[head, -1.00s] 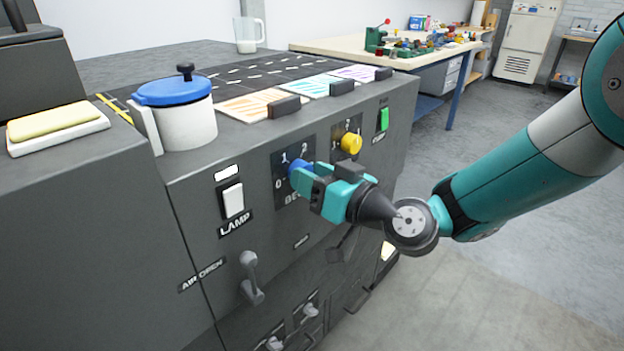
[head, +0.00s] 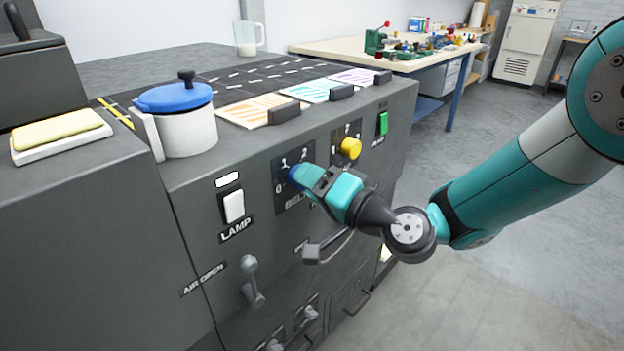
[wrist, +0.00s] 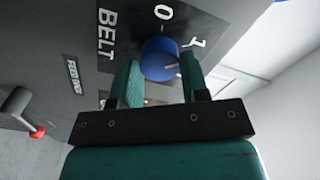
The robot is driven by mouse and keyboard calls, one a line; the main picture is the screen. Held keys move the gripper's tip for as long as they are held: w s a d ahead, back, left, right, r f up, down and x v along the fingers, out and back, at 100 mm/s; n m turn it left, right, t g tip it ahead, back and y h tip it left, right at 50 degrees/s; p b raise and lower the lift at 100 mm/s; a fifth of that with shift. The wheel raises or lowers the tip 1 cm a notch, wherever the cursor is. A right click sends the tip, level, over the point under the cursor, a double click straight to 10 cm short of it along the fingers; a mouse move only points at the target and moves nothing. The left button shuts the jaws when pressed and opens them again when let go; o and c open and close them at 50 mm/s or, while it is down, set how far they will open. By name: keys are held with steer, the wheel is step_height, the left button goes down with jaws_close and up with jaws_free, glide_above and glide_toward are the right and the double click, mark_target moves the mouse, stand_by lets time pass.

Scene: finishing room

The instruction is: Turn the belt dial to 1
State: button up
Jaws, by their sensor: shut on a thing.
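The belt dial (head: 292,173) is a round blue knob on the dark front panel. In the head view my gripper (head: 302,175) covers most of it and part of its scale and BELT label. In the wrist view the blue dial (wrist: 157,55) sits between the two fingers of my gripper (wrist: 160,75), which are shut on its sides. A short pale mark on the dial's face points right and slightly up in that view. The printed 0 is above the dial and the 1 at its upper right.
A yellow knob (head: 350,148) and a green switch (head: 382,123) are right of the belt dial. The white lamp switch (head: 234,206) is left, with the air lever (head: 252,282) below. A blue-lidded white pot (head: 187,130) stands on top.

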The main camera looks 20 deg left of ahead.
steer(key=shift+m, duration=0.4)
steer(key=o, duration=0.9)
steer(key=b+v, duration=1)
steer(key=v, duration=0.7)
steer(key=shift+d, duration=0.2)
steer(key=shift+s, duration=0.1)
